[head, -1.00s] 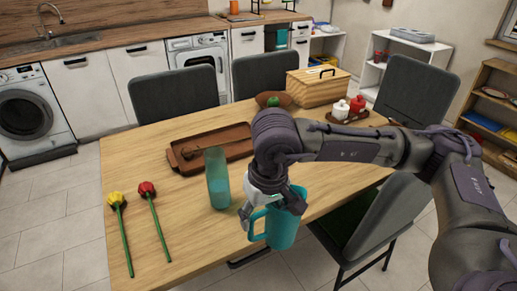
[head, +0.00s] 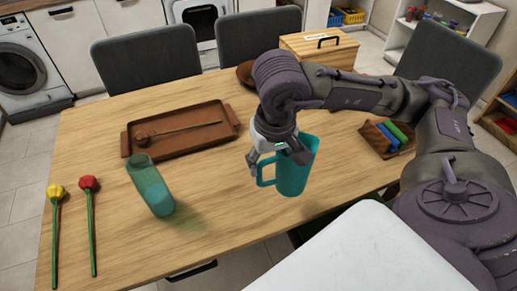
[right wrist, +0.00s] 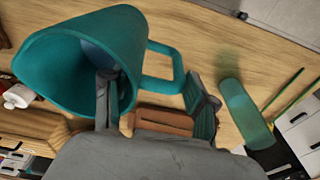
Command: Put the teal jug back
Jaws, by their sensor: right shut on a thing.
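The teal jug (head: 298,168) is held upright over the front part of the wooden table, handle to the left in the head view. My right gripper (head: 277,156) is shut on it at the rim and handle side. In the right wrist view the jug (right wrist: 70,65) shows its open mouth. One finger reaches inside it, and the other finger is outside, beside the handle (right wrist: 165,72). Whether the jug's base touches the table is hard to tell; it looks slightly above it. My left gripper is not in view.
A translucent green tumbler (head: 152,188) stands left of the jug. A brown tray (head: 185,143) with a wooden spoon lies behind it. Two flowers (head: 91,220) lie at left. A wooden box (head: 318,50) and a holder with coloured blocks (head: 388,140) are at right.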

